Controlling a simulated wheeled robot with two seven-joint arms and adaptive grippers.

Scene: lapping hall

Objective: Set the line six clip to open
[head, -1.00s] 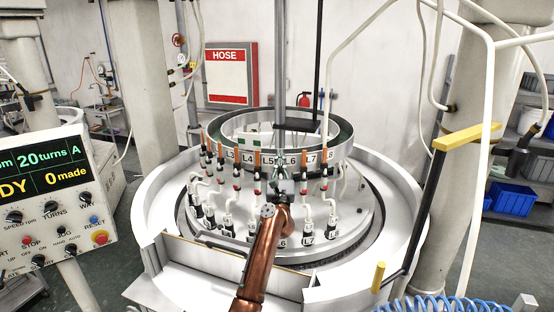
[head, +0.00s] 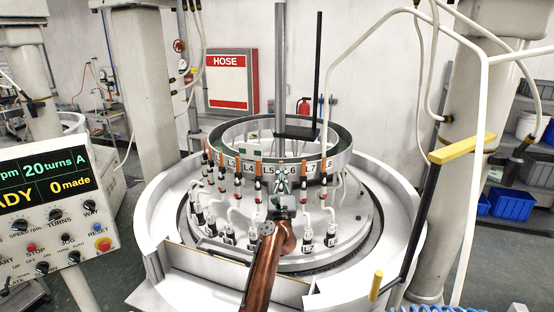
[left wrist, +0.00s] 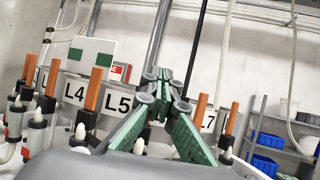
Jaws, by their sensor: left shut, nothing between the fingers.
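The round machine has a ring (head: 335,160) marked with line labels, with upright orange clip levers around its front. The L6 label (head: 291,170) shows just right of my left gripper (head: 281,178). The gripper is shut and empty, its green-padded fingers in front of the L6 place. In the left wrist view the shut fingertips (left wrist: 163,85) stand between the L5 label (left wrist: 118,102) and the L7 label (left wrist: 208,120). The line six clip is hidden behind the fingers there, so I cannot tell its setting or whether they touch it. My right gripper is not in view.
Neighbouring orange levers stand close on both sides, one by L5 (left wrist: 95,88) and one by L7 (left wrist: 198,115). White hoses and fittings (head: 307,238) crowd the plate below. A control panel (head: 50,210) stands at left, a yellow-topped post (head: 466,142) at right.

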